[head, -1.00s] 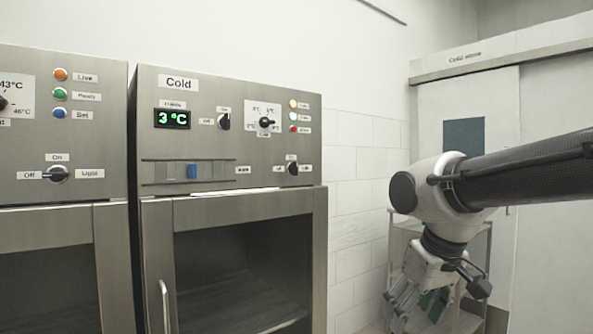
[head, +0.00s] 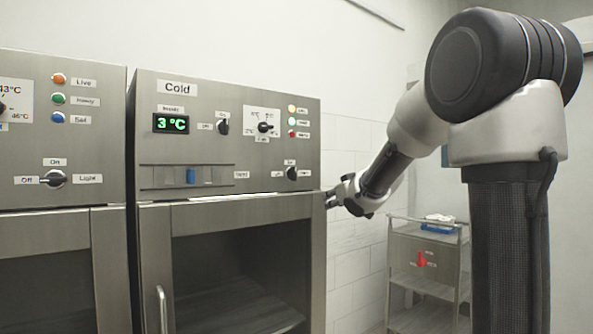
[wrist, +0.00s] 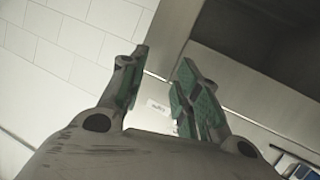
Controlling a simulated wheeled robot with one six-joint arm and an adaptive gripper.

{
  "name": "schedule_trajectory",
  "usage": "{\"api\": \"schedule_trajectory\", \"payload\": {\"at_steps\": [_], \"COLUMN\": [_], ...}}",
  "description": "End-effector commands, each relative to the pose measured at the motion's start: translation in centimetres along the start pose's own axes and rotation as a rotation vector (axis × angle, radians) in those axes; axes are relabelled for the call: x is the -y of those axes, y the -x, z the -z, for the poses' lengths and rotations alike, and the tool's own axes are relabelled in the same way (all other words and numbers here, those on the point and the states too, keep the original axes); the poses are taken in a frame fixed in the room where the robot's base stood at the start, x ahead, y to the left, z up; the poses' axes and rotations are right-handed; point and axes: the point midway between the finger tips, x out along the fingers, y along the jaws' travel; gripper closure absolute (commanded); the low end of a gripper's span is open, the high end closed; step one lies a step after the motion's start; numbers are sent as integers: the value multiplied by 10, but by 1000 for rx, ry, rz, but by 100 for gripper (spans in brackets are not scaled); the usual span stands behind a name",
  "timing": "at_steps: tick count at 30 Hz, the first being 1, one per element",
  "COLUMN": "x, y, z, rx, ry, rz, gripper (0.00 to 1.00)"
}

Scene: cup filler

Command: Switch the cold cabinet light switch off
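The cold cabinet (head: 228,90) stands in the middle of the head view. The knob's handle looks roughly upright, but the lettering is too small to read surely. My gripper (head: 328,200) is just right of the cabinet's front edge, a little lower than that knob and apart from it. In the wrist view its two green-padded fingers (wrist: 162,62) are spread with nothing between them. The wrist view does not clearly show the knob.
A second cabinet (head: 55,130) with its own light knob (head: 55,180) stands at left. The cold panel also has an upper knob (head: 222,127) and a temperature dial (head: 264,127). A trolley (head: 400,240) stands behind my arm at right.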

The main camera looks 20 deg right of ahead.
Motion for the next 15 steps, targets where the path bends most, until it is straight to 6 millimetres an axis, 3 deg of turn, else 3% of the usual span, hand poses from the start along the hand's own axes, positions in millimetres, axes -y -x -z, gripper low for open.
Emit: {"api": "schedule_trajectory", "payload": {"at_steps": [1, 3, 5, 10, 15], "x": [14, 34, 47, 62, 68], "y": [-1, 5, 11, 16, -6], "z": [31, 67, 85, 103, 110], "rx": [-95, -211, -273, -339, -335], "ry": [-1, -13, -31, -94, -99], "rz": [58, 143, 201, 276, 275], "gripper": [68, 68, 68, 68, 68]}}
